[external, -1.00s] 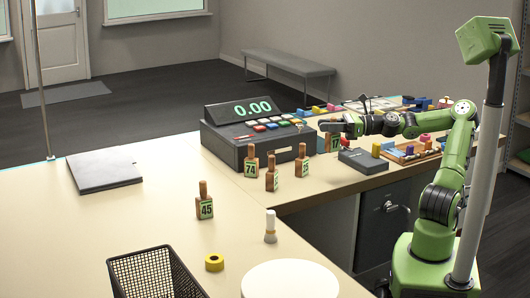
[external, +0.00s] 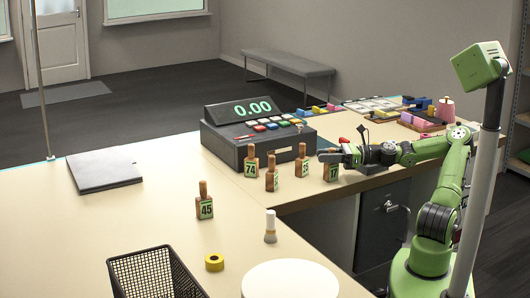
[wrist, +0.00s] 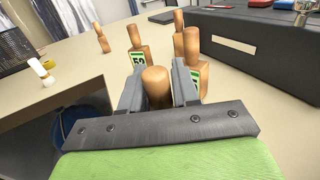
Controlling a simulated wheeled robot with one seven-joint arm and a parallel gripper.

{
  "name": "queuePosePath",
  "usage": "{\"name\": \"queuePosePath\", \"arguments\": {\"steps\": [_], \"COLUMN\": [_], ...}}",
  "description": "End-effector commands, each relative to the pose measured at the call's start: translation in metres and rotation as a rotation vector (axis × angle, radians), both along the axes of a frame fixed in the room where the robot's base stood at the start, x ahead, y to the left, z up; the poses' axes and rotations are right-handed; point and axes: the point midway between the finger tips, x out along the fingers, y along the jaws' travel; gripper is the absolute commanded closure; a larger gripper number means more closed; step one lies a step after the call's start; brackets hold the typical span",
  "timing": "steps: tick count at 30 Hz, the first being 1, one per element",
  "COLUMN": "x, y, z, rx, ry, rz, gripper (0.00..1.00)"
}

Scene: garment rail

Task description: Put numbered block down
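My gripper (external: 330,157) is shut on a wooden numbered block (external: 331,173), which looks like 77, near the counter's front edge. The block is upright; I cannot tell whether its base touches the counter. In the wrist view its round wooden top (wrist: 155,85) sits between the fingers (wrist: 158,90), which hide most of its body. Similar blocks stand upright on the counter: 74 (external: 251,167), two with unclear numbers (external: 272,180) (external: 302,167), and 45 (external: 205,207) farther left. In the wrist view, one labelled block (wrist: 139,52) stands just beyond the fingers.
A cash register (external: 258,135) stands behind the blocks. A white-topped brush (external: 270,228), yellow tape (external: 214,262), black mesh basket (external: 155,270) and white disc (external: 290,281) are nearer the camera. A grey flat slab (external: 104,170) lies at the left. The counter's middle left is clear.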

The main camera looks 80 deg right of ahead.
Motion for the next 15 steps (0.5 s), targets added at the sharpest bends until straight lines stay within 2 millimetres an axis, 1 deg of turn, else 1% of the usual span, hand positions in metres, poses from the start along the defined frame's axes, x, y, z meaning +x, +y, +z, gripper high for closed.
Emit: {"name": "queuePosePath", "arguments": {"steps": [1,3,4,11,13,15], "x": [0.0000,0.0000,0.0000,0.0000,-0.0001,-0.0097], "y": [0.0000,0.0000,-0.0001,-0.0001,-0.0004,-0.0045], "z": [0.0005,0.0006,0.0006,0.0009,0.0038,0.0044], "rx": [-0.001,-0.001,-0.001,-0.001,-0.003,0.001], "ry": [-0.001,-0.001,-0.001,-0.001,-0.002,0.001], "rz": [0.000,0.000,0.000,0.000,-0.001,-0.004], "gripper": [0.61,0.50,0.48,0.48,0.48,0.48]}}
